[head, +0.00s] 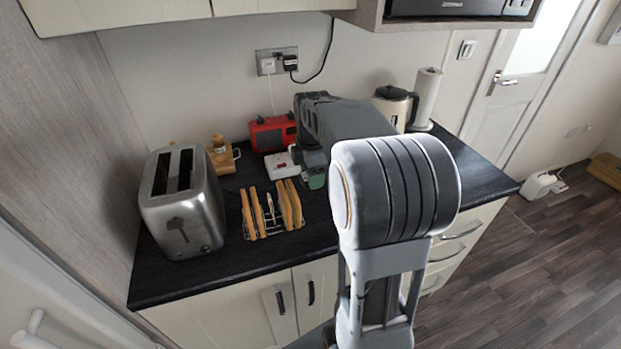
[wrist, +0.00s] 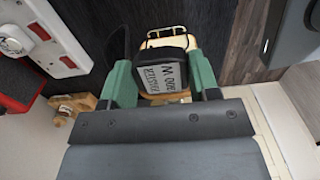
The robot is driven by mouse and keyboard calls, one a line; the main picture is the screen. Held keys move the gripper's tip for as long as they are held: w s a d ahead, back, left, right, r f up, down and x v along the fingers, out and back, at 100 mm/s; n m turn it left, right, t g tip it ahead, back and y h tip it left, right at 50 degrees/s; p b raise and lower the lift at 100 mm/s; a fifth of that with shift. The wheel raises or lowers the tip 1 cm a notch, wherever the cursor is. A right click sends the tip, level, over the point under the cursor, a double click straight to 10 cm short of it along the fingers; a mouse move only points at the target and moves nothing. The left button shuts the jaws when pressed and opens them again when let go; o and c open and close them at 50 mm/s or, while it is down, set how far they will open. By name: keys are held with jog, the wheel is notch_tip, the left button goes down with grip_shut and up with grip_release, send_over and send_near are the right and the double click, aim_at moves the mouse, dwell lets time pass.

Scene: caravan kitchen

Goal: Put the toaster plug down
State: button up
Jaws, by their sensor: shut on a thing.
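My gripper shows in the wrist view (wrist: 163,80) with its two green fingers on either side of the black toaster plug (wrist: 165,72). It is shut on the plug, whose pale label reads "TOASTER" and "800 W". In the head view the arm reaches over the counter and one green fingertip (head: 316,181) shows just right of the toast rack; the plug is hidden there. The silver toaster (head: 184,210) stands at the counter's left end. I cannot tell whether the plug touches the counter.
A toast rack with toast (head: 270,212) stands right of the toaster. A white socket block (head: 282,165), red radio (head: 272,134) and wooden item (head: 222,154) are behind. A kettle (head: 394,104) and paper roll (head: 427,97) stand at the back right. Some front counter (head: 235,262) is bare.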

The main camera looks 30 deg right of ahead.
jog(key=w+f, duration=0.2)
jog(key=w+d+f+p, duration=0.1)
jog(key=w+f, duration=0.1)
jog(key=w, duration=0.1)
jog(key=w+d+f, duration=0.1)
jog(key=w+f, duration=0.1)
jog(key=w, duration=0.1)
jog(key=shift+d+f, duration=0.2)
jog(key=shift+f, duration=0.15)
jog(key=shift+w+d+f+p, duration=0.15)
jog(key=shift+w+f+p, duration=0.25)
jog(key=shift+w+f, duration=0.2)
jog(key=shift+s+f, duration=0.1)
jog(key=shift+f, duration=1.4)
jog(key=shift+f, duration=0.15)
jog(key=o, duration=0.9)
